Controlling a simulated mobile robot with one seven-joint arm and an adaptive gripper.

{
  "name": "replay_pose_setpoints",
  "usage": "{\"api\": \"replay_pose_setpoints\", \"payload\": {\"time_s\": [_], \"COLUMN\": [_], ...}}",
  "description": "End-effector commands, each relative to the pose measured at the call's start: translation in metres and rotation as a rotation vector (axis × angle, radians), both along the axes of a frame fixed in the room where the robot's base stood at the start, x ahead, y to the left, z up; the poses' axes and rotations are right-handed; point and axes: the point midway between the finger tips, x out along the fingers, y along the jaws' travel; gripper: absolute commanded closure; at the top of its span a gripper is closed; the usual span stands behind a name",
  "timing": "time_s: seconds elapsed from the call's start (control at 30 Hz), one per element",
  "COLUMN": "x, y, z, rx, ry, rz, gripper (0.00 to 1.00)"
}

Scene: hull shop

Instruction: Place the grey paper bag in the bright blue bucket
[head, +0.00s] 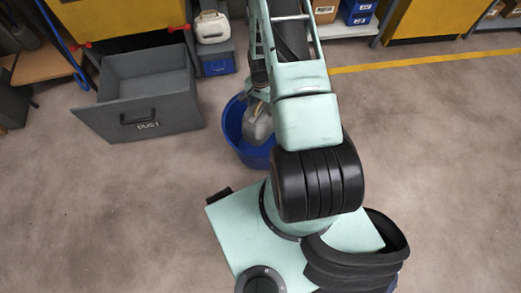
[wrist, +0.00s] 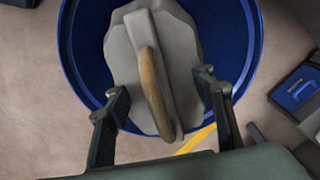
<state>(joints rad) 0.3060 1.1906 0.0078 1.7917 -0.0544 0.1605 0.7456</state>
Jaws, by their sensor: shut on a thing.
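The grey paper bag (head: 258,125) has a tan handle (wrist: 152,85) and is between the fingers of my gripper (wrist: 162,90), which is shut on it. The bright blue bucket (head: 239,146) stands on the floor below my arm, left of my base. In the wrist view the bucket's blue rim (wrist: 72,62) surrounds most of the bag. In the head view the bag shows within the bucket's opening. I cannot tell how deep the bag is or whether it touches the bottom. My arm hides the bucket's right side in the head view.
A large grey bin marked DUST (head: 150,112) stands left of the bucket. Behind are a white jug (head: 212,27) on a grey-blue box (head: 217,62), and yellow cabinets (head: 118,18). A yellow line (head: 430,60) crosses the floor. The floor at left front is clear.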

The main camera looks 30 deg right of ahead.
Motion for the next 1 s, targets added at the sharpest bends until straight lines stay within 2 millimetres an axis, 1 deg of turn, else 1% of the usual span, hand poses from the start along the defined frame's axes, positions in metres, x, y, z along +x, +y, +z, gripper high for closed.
{"api": "replay_pose_setpoints", "payload": {"time_s": [0.03,0.17,0.27,0.37,0.6,0.7,0.83,1.0], "x": [0.001,0.0,0.0,-0.001,0.0,0.0,0.0,0.001], "y": [0.0,0.0,0.0,0.0,0.0,0.0,0.0,0.0], "z": [-0.012,-0.024,-0.037,-0.059,-0.117,-0.137,-0.152,-0.159], "rx": [0.0,0.0,0.001,0.001,0.001,0.001,0.0,0.001], "ry": [-0.001,-0.002,-0.002,0.0,-0.001,-0.002,-0.002,-0.003], "rz": [0.0,-0.001,-0.001,0.0,0.0,-0.001,-0.001,0.0], "gripper": [1.0,1.0,1.0,1.0,1.0,1.0,1.0,1.0]}}
